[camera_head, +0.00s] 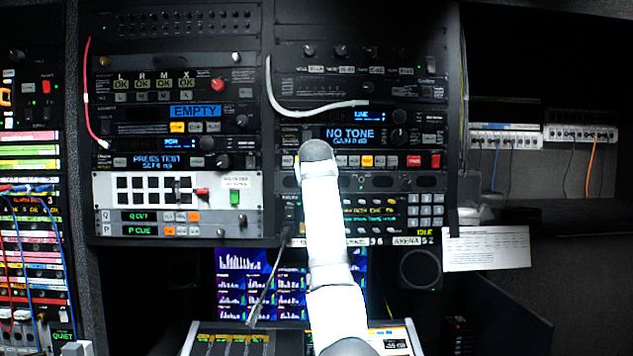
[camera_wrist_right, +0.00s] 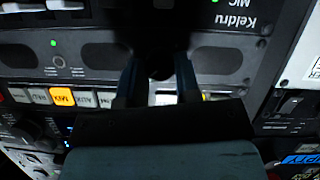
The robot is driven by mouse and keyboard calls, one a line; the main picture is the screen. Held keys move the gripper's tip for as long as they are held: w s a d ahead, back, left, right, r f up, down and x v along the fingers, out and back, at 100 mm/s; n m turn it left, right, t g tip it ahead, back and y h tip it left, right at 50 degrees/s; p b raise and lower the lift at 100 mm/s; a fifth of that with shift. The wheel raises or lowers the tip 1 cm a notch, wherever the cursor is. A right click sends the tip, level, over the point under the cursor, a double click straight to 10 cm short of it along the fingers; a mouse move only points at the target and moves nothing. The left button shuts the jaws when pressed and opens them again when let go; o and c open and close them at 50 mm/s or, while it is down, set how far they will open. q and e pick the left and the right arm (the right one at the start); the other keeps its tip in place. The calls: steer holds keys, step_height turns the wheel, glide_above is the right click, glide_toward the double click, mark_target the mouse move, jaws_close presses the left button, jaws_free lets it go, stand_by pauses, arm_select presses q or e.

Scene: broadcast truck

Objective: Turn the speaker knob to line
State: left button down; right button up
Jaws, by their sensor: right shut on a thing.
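The speaker panel (camera_wrist_right: 85,60) is a grey strip with two dark oval grilles, upside down in the right wrist view. Its right part also shows in the head view (camera_head: 405,181). A dark round knob (camera_wrist_right: 160,68) sits between the grilles. The fingers of my right gripper (camera_wrist_right: 157,84) are on either side of it, shut on it. The knob is mostly in shadow, so its pointer and setting cannot be read. In the head view my right arm hides the knob and the fingertips. My left gripper is not in view.
A row of buttons, one lit orange (camera_wrist_right: 62,97), runs beside the speaker panel. The unit reading NO TONE (camera_head: 350,136) is just above it. A keypad (camera_head: 426,211) is below right. A pale cable (camera_head: 300,112) loops above my right wrist. A console (camera_head: 235,338) lies below.

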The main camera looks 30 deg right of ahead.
steer(key=shift+f, duration=0.15)
steer(key=o, duration=0.9)
steer(key=b+v, duration=0.4)
steer(key=v, duration=1)
steer(key=shift+w, duration=0.1)
